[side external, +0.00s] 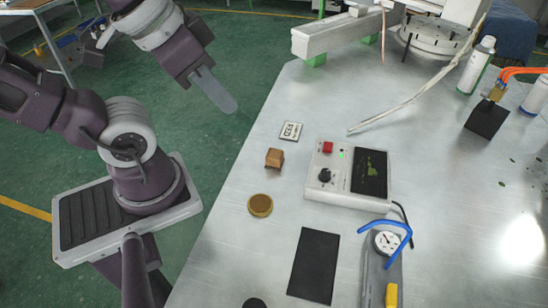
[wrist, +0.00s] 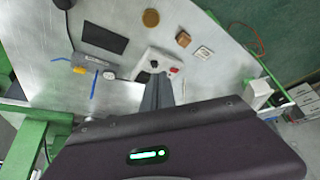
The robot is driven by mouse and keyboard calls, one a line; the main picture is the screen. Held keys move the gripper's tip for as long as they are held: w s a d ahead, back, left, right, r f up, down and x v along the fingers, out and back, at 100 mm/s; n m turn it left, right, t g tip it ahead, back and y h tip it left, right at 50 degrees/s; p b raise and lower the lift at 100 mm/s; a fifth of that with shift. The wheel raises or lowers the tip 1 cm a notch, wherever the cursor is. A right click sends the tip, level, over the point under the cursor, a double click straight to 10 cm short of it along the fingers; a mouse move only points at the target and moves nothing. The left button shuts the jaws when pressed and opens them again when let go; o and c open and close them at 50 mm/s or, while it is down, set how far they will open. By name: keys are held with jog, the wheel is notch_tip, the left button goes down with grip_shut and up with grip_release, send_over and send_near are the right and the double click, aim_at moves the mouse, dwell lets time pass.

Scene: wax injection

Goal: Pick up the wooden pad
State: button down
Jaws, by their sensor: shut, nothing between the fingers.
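A small brown wooden block (side external: 274,158) sits on the metal table near its left edge; it looks like the wooden pad. In the wrist view the block (wrist: 183,39) lies above and right of the fingers. A round brown-yellow disc (side external: 260,205) lies close by, and it also shows in the wrist view (wrist: 151,18). My gripper (side external: 230,106) is shut and empty, raised at the upper left, apart from the block and beside the table's edge. In the wrist view my gripper's fingers (wrist: 158,80) are together.
A small printed card (side external: 291,131) lies behind the block. A control box (side external: 325,186) with a red button and dark screen stands to its right. A black mat (side external: 313,265) and a gauge with a blue tube (side external: 408,240) are nearer the front.

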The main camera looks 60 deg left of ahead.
dwell(0.3)
jog(key=c, duration=0.8)
grip_release()
jog(key=shift+c, duration=0.2)
jog(key=n+g, duration=0.5)
jog(key=n, duration=0.4)
send_over(274, 153)
notch_tip(274, 153, down, 19)
jog(key=shift+d+f, duration=0.15)
jog(key=shift+g, duration=0.3)
notch_tip(274, 153, down, 8)
jog(key=shift+r, duration=0.1)
jog(key=shift+c, duration=0.4)
